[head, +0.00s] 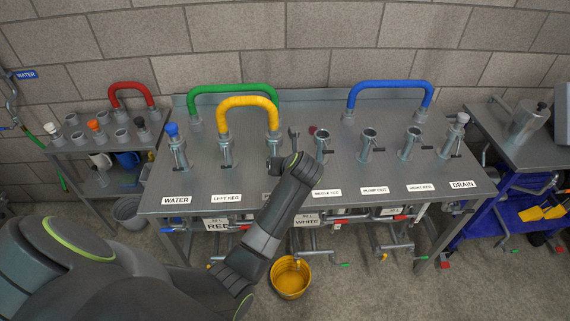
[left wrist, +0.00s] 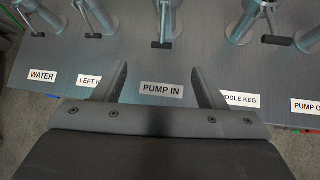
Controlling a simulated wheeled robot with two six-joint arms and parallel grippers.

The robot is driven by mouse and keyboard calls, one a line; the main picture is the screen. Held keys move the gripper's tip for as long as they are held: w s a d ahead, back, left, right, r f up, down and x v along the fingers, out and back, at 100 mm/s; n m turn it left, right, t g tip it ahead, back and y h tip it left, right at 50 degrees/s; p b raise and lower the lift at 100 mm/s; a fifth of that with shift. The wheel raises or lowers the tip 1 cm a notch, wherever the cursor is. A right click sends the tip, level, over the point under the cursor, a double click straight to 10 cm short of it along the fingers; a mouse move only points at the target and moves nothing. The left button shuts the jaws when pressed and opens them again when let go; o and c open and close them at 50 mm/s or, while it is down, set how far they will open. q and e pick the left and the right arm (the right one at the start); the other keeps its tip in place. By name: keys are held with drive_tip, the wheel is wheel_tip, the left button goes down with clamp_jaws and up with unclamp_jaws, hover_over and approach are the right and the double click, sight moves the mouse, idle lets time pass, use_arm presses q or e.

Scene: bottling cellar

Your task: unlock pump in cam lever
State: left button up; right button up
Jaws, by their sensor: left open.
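The pump in coupling stands on the steel bench, with one end of the yellow hose (head: 247,101) over it in the head view; my left gripper hides its lower part there. In the left wrist view the coupling (left wrist: 171,18) is at the top centre. Its cam lever (left wrist: 161,44) has a black grip that points toward me, just beyond the PUMP IN label (left wrist: 162,89). My left gripper (head: 283,145) is open, and its fingers (left wrist: 162,84) stand apart on either side of the label, short of the lever. Nothing is between them. My right gripper is out of view.
The left keg coupling (head: 226,155) and middle keg coupling (head: 322,150) flank it, each with a lever. A green hose (head: 230,88) arches behind, and a blue hose (head: 390,87) arches at right. A yellow bucket (head: 290,277) is on the floor. The bench front is clear.

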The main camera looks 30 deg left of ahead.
use_arm(q)
drive_tip(key=shift+s+d+r, duration=0.35)
drive_tip(key=shift+s+r, duration=0.05)
drive_tip(key=shift+r, duration=0.05)
drive_tip(key=shift+c, duration=0.5)
